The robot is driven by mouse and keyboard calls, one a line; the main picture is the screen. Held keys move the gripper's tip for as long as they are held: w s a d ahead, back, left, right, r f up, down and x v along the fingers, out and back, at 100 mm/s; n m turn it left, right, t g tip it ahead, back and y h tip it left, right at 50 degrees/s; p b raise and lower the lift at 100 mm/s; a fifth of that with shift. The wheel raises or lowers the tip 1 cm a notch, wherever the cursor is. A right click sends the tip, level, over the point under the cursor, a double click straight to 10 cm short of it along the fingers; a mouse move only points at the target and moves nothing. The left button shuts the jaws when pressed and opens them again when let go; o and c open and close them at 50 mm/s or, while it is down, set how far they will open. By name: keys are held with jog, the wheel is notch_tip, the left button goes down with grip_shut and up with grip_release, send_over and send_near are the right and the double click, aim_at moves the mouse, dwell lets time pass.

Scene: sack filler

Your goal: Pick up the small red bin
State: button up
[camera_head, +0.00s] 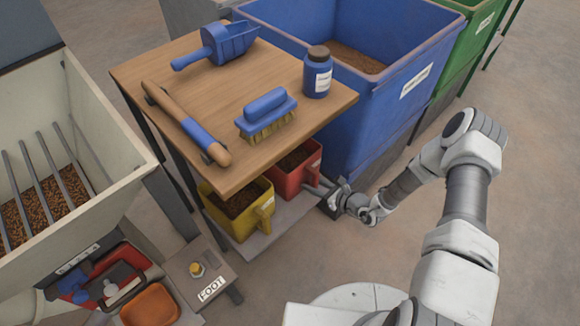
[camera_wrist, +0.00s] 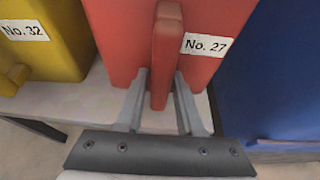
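The small red bin (camera_head: 288,184) stands on the low shelf under the wooden table, with brown pellets inside. In the wrist view the red bin (camera_wrist: 122,40) carries a white label reading "No. 27" and has an upright handle (camera_wrist: 166,45) on its front. My gripper (camera_wrist: 161,82) is open, with one finger on each side of the handle's lower part. A gap shows between the left finger and the handle; contact on the right is unclear. In the head view my gripper (camera_head: 320,187) reaches in from the right. The table top hides part of the bin.
A yellow bin (camera_head: 238,222), labelled "No. 32" in the wrist view (camera_wrist: 62,58), stands left of the red one. The wooden table (camera_head: 230,100) overhangs both. A large blue bin (camera_head: 385,105) stands close on the right. Open floor (camera_head: 330,255) lies in front.

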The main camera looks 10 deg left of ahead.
grip_shut()
dwell(1.1)
